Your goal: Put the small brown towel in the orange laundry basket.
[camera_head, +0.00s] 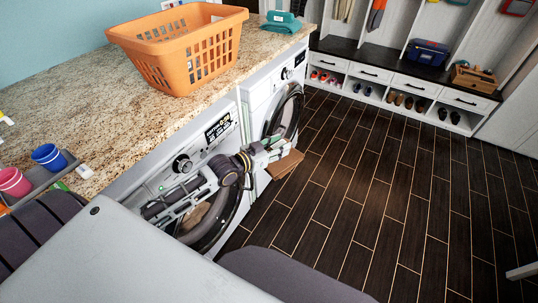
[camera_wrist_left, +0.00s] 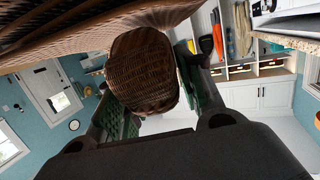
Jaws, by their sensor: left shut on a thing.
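The orange laundry basket (camera_head: 190,68) stands upright on the granite counter in the head view. My left gripper (camera_head: 268,152) is in front of the washing machines, below and to the right of the basket. It is shut on the small brown towel (camera_head: 286,164), which sticks out past the fingers over the floor. In the left wrist view the brown, ribbed towel (camera_wrist_left: 143,72) shows between the two fingers of the left gripper (camera_wrist_left: 160,88). The inside of the basket is only partly visible. My right gripper is not in view.
The granite counter (camera_head: 60,105) runs above two front-loading machines, its edge between my gripper and the basket. A folded teal cloth (camera_head: 283,21) lies behind the basket. Blue (camera_head: 49,157) and pink (camera_head: 14,182) cups stand at left. The dark floor (camera_head: 370,190) at right is clear.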

